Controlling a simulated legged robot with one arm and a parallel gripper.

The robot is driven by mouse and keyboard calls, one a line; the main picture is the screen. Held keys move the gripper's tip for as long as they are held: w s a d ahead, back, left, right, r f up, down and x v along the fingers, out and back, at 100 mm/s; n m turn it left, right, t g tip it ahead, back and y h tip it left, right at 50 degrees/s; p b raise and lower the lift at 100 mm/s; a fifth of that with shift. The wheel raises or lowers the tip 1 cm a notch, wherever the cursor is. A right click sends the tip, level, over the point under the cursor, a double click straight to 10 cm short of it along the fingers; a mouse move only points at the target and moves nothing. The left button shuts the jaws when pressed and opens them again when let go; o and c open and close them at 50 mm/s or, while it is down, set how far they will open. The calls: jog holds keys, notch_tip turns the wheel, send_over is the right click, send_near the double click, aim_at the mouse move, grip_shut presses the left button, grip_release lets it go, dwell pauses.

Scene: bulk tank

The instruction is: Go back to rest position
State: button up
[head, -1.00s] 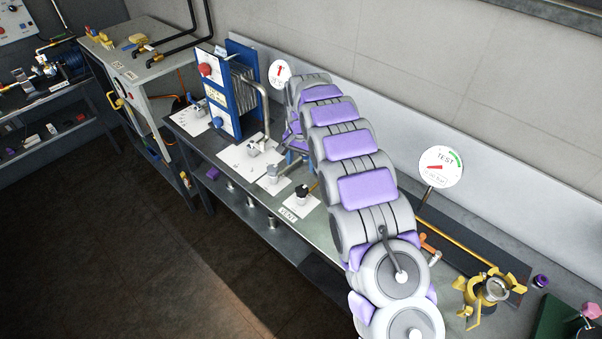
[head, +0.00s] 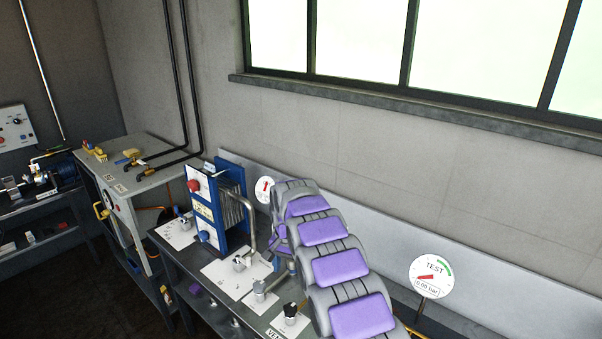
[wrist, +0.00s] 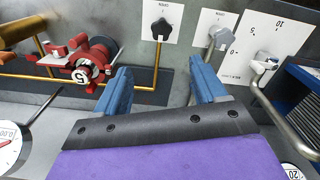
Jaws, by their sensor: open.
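My gripper (wrist: 162,82) shows in the wrist view as two blue fingers spread wide apart, with nothing between them. In the head view my arm reaches away over the bench (head: 188,268), and the gripper at its far end is mostly hidden behind the arm links. Beyond the fingers in the wrist view are a black knob (wrist: 160,28) on a white plate and a grey knob (wrist: 218,36) on another plate. A red fitting marked 5 (wrist: 84,66) stands to the left of the left finger. I see no contact with these parts.
In the head view, a blue plate unit (head: 228,207) stands on the bench left of my arm. A TEST gauge (head: 431,276) reading 0.00 bar stands to the right. A grey cabinet (head: 150,185) is farther left. The wall (head: 380,175) and window rise behind the bench.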

jog(key=s+d+r+n+b, duration=0.1)
jog(key=s+d+r, duration=0.5)
jog(key=s, duration=0.4)
jog(key=s+d+r+n+b, duration=0.1)
jog(key=s+d+r, duration=0.4)
jog(key=s+d, duration=0.4)
jog(key=s+d+f+n+b, duration=0.1)
jog(key=s+d+f, duration=0.1)
jog(key=s, duration=1.3)
jog(key=s+d+f+n+g+b, duration=0.1)
jog(key=s+d+f, duration=0.1)
jog(key=s, duration=1.3)
jog(key=shift+s+d+f+g, duration=0.15)
jog(key=shift+s+f+g, duration=0.15)
jog(key=shift+s+f, duration=0.05)
